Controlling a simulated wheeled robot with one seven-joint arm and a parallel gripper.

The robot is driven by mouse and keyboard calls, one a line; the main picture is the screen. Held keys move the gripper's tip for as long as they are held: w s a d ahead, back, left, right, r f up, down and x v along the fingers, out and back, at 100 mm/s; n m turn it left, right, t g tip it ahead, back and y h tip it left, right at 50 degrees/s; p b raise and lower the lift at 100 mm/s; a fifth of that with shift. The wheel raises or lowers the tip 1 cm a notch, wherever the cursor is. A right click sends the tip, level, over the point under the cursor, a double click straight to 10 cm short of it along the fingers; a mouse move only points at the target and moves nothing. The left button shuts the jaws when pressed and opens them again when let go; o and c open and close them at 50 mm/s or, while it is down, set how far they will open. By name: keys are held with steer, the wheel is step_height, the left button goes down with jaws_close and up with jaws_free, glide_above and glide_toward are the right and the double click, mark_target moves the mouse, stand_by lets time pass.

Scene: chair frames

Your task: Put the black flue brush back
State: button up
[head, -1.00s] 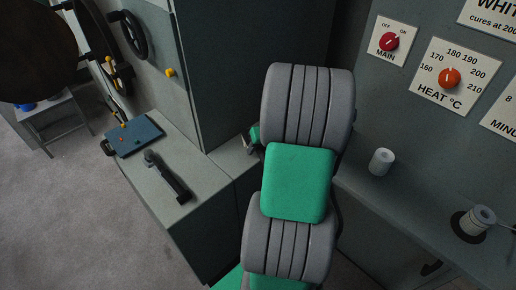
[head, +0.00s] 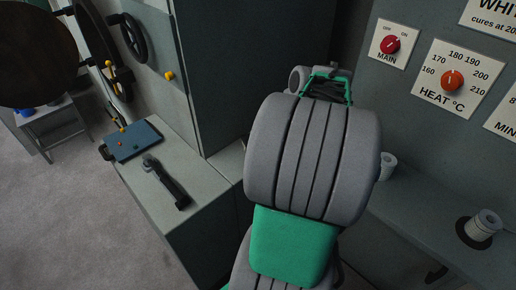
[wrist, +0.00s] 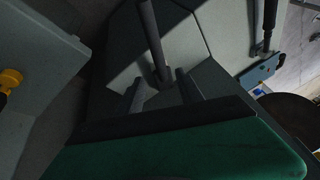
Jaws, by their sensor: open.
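A grey-and-black tool (head: 167,182) lies on the pale bench, with a round grey head and a black handle. I cannot tell whether it is the flue brush, and no bristles show anywhere. My gripper (wrist: 162,92) shows two dark stub fingers apart in the wrist view. A dark rod (wrist: 151,38) appears beyond and between them; I cannot tell what it is or whether it touches. In the head view, the end of my arm shows only partly above my large grey link, with green and black parts; its fingertips are hidden.
The pale bench (head: 205,185) holds a blue board (head: 133,140). A dark tall cabinet (head: 250,60) stands behind it. The grey counter at right bears a white roll (head: 388,165) and a spool (head: 483,225), below the control panel with the orange heat knob (head: 452,80).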

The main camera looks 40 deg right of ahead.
steer(key=w+a+r+n, duration=0.2)
steer(key=w+a, duration=0.1)
steer(key=a, duration=1)
steer(key=s+a+f+n+g, duration=0.1)
steer(key=s+a, duration=0.5)
steer(key=a, duration=1)
steer(key=shift+a+n, duration=0.35)
steer(key=shift+n, duration=0.55)
steer(key=shift+f, duration=0.1)
steer(key=shift+c, duration=0.2)
